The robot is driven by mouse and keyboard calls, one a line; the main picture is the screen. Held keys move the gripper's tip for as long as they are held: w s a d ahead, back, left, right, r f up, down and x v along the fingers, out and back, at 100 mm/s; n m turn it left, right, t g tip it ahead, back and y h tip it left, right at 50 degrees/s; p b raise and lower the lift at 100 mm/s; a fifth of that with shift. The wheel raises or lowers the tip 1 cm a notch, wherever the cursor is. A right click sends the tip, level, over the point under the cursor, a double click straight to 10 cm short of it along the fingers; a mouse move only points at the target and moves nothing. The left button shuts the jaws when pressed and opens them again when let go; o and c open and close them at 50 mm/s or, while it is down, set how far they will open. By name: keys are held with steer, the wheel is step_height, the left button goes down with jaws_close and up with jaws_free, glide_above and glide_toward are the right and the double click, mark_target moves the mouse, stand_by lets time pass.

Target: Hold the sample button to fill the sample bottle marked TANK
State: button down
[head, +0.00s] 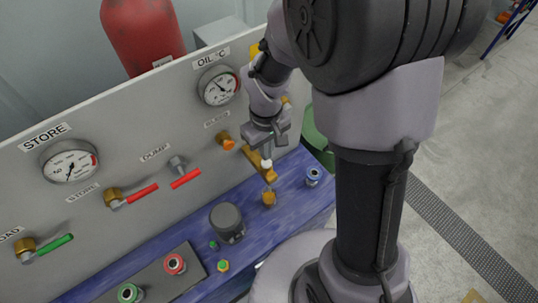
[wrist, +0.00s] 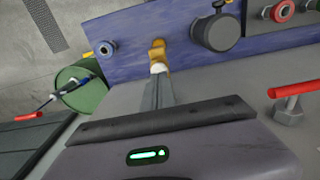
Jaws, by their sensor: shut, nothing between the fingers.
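My gripper (head: 266,140) is shut and empty, in front of the right part of the grey panel. Its fingers (wrist: 160,92) show end-on in the wrist view. A small white knob (head: 266,163), which may be the sample button, is at the fingertips; it also shows in the wrist view (wrist: 158,68). I cannot tell whether they touch. A brass fitting (head: 269,197) with a downward spout is just below, also seen in the wrist view (wrist: 157,50). I cannot make out a bottle or a TANK mark in either view.
The panel (head: 110,110) carries gauges marked STORE (head: 69,162) and OIL °C (head: 218,86), and red-handled valves (head: 186,177). A dark round-capped part (head: 227,220) stands on the blue ledge (head: 290,185). A blue-ringed fitting (head: 313,176) is to the right. A green drum (wrist: 80,90) is beyond.

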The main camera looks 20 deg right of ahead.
step_height(320, 180, up, 9)
steer(key=p, duration=0.1)
stand_by(0.3)
steer(key=m+t+b, duration=0.2)
steer(key=b, duration=0.7)
glide_toward(266, 164)
steer(key=r, duration=0.2)
steer(key=s+a+f+m+t+y+b, duration=0.1)
steer(key=s+f+m+b, duration=0.2)
steer(key=s+f+b, duration=0.2)
steer(key=s+a+f+m+t+y+b, duration=0.1)
steer(key=s+f+b, duration=0.4)
steer(key=b, duration=0.7)
steer(key=shift+s+a+m+t, duration=0.45)
steer(key=shift+s+m+t, duration=0.35)
steer(key=shift+s+m, duration=0.25)
